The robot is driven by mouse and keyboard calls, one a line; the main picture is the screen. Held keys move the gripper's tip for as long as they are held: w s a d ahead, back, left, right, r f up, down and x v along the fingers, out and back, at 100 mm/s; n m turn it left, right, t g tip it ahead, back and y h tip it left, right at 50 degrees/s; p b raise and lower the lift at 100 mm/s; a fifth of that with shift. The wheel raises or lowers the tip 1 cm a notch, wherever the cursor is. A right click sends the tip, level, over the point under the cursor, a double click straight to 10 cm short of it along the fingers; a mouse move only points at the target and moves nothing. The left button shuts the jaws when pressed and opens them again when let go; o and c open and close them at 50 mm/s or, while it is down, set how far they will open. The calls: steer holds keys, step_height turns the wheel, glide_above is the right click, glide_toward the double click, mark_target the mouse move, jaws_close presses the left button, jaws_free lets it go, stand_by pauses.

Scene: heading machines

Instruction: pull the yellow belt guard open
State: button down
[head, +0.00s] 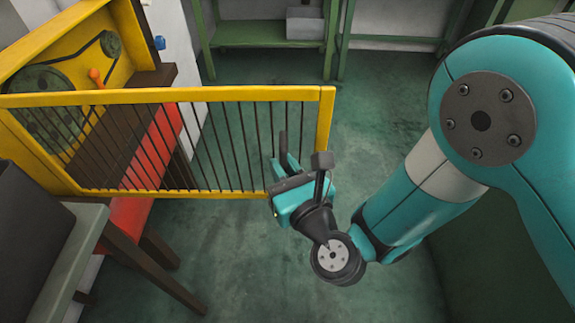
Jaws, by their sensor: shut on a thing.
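The yellow belt guard (170,96) is a barred frame. It stands swung out from the machine at left, and its free right end reaches over the floor. Behind it, the pulleys and belt (60,80) in the yellow housing are partly exposed. My teal gripper (300,163) is at the lower part of the guard's free end, on the near side, shut on the guard. My gripper hides the guard's lower right corner, and the exact point of grip is hard to make out.
An orange-tipped lever (96,76) and a red panel (150,165) are on the machine. A grey bench (75,250) with dark legs stands at lower left. Green shelving (265,33) is at the back. Green floor (385,110) is clear right of the guard.

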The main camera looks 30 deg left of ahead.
steer(key=shift+s, duration=0.15)
steer(key=c, duration=1.1)
jaws_free()
steer(key=shift+a, duration=0.1)
steer(key=shift+c, duration=0.2)
steer(key=shift+f+b, duration=0.15)
steer(key=shift+b, duration=0.2)
steer(key=b+v, duration=0.5)
steer(key=v, duration=0.7)
